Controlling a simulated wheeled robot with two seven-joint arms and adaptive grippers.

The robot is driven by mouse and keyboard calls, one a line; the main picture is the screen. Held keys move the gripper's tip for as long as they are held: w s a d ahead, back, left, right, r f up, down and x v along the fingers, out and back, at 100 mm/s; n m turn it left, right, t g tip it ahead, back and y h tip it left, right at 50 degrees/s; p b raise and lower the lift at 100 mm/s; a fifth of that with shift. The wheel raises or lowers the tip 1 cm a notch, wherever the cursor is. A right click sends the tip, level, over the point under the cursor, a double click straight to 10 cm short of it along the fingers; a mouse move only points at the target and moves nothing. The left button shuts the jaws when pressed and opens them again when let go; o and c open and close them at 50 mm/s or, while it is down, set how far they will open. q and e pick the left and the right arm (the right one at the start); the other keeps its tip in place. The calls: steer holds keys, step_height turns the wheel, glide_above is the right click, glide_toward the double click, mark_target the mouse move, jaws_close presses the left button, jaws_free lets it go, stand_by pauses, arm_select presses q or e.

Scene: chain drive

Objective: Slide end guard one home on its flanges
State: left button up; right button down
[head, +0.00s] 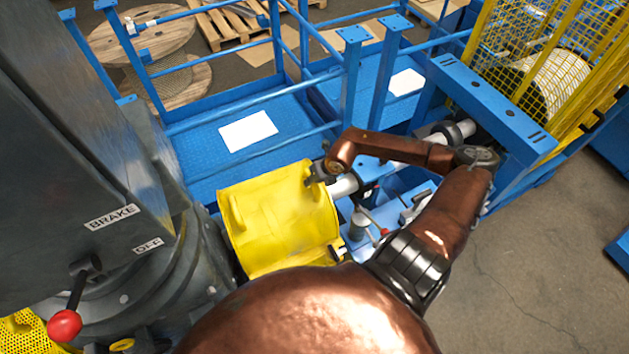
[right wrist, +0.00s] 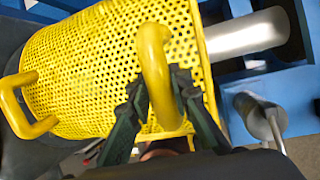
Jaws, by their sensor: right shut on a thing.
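The yellow end guard (head: 280,222) is a curved cover, perforated in the right wrist view (right wrist: 90,65). In the head view it sits between the dark grey brake housing (head: 60,170) and a silver shaft (head: 345,188). My right gripper (head: 318,173) is at its upper right end. In the right wrist view the right gripper's fingers (right wrist: 158,90) are shut around a yellow loop handle (right wrist: 154,55). A second handle (right wrist: 25,105) near the other end is free. The flanges are hidden, so I cannot tell how the guard meets them. My left gripper is out of view.
A red-knobbed lever (head: 65,325) stands at the lower left. Blue rails and posts (head: 350,80) are behind the guard. A yellow mesh cage (head: 540,60) stands at the upper right. Blue machine parts (head: 415,205) lie under my right arm. The floor (head: 540,240) at right is open.

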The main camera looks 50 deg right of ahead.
steer(key=shift+w+a, duration=0.15)
steer(key=shift+a, duration=0.1)
steer(key=shift+r, duration=0.1)
steer(key=c, duration=1.7)
jaws_free()
steer(key=shift+d, duration=0.1)
steer(key=shift+v, duration=6)
